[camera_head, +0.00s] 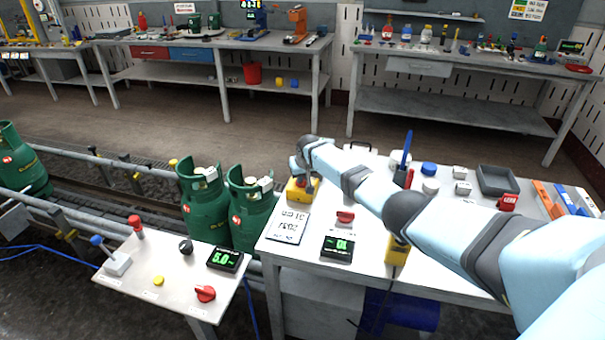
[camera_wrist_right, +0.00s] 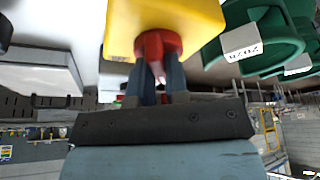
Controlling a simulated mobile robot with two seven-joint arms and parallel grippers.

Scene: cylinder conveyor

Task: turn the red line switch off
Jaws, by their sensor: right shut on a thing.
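My right gripper (camera_head: 302,177) reaches down onto a yellow box (camera_head: 297,194) with a red knob at the near left of the white table. In the wrist view its two fingers (camera_wrist_right: 162,88) are shut on the red knob (camera_wrist_right: 154,46) of the yellow box (camera_wrist_right: 165,14). Other red controls show: a red rotary switch (camera_head: 345,216) on the white table, a red rotary switch (camera_head: 205,293) and a red-topped lever (camera_head: 135,223) on the small panel. I cannot read which bears the line label. My left gripper is out of view.
Green gas cylinders (camera_head: 203,205) stand on the conveyor (camera_head: 100,165) beside the panel. A display (camera_head: 337,247) and a card (camera_head: 289,228) lie near the yellow box. A grey tray (camera_head: 496,180) and small parts are behind my arm.

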